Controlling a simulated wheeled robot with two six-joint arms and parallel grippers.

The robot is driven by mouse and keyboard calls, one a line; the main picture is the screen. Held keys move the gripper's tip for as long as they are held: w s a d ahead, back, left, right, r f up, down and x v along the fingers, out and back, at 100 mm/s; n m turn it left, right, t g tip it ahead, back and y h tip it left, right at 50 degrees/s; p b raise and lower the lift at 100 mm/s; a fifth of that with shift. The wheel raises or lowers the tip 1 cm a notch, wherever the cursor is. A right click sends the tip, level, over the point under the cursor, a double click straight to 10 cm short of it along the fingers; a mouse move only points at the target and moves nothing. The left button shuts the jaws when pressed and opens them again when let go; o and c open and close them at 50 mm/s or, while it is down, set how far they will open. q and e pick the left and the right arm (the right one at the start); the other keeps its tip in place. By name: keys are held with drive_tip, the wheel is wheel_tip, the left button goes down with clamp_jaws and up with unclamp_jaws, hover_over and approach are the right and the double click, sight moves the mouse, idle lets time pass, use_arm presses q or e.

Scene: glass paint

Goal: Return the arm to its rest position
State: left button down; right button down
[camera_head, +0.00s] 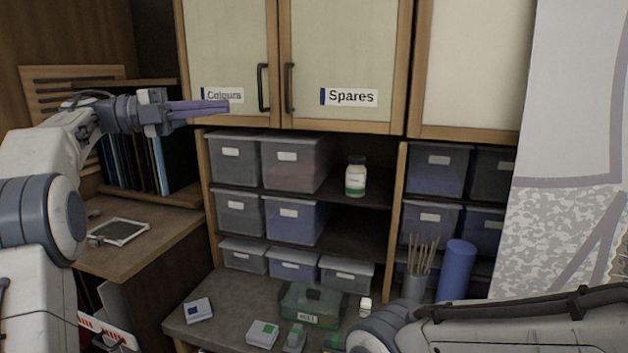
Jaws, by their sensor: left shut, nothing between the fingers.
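My left arm comes in from the left, and its gripper (206,107) is raised in front of the cabinet doors, just below the "Colours" label. The purple fingers point right and are closed together with nothing between them. They appear near the door's lower edge; I cannot tell whether they touch it. My right arm (520,325) lies across the bottom right of the view. Its gripper is not in view.
Closed cabinet doors (345,50) hang above shelves of grey bins (296,163) and a jar (355,177). Below, the counter (235,312) holds small boxes, a green-tinted bin (310,305), a brush pot (415,287) and a blue cylinder (457,270). A side desk (165,235) stands left.

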use_arm(q)
drive_tip(key=w+d+r+n+t+y+b, duration=0.2)
drive_tip(key=w+d+n+t+y, duration=0.1)
drive_tip(key=w+d+n+t, duration=0.9)
drive_tip(key=s+d+f+n+y+b, duration=0.1)
drive_tip(key=s+f+n+y, duration=0.25)
drive_tip(key=f, duration=0.25)
drive_tip(key=s+d+f+n+g+y, duration=0.1)
drive_tip(key=s+d+f+n+y, duration=0.15)
drive_tip(key=f+n, duration=0.35)
drive_tip(key=s+d+f+n+y+b, duration=0.1)
drive_tip(key=s+f+n+y, duration=0.25)
drive_tip(key=f, duration=0.35)
drive_tip(key=s+a+f+g+y, duration=0.1)
drive_tip(key=s+f+g, duration=0.4)
drive_tip(key=s+f, duration=0.4)
drive_tip(key=s+a+f+n+g+y+b, duration=0.1)
drive_tip(key=s+f+g, duration=0.3)
drive_tip(key=s+f, duration=0.5)
drive_tip(key=s+a+f+g+y+b, duration=0.1)
drive_tip(key=s+f+g, duration=0.4)
drive_tip(key=s, duration=1.3)
wheel_tip(320, 180, down, 4)
drive_tip(key=shift+s+f+n+g+y, duration=0.3)
drive_tip(key=shift+s+y, duration=0.1)
drive_tip(key=shift+y, duration=0.35)
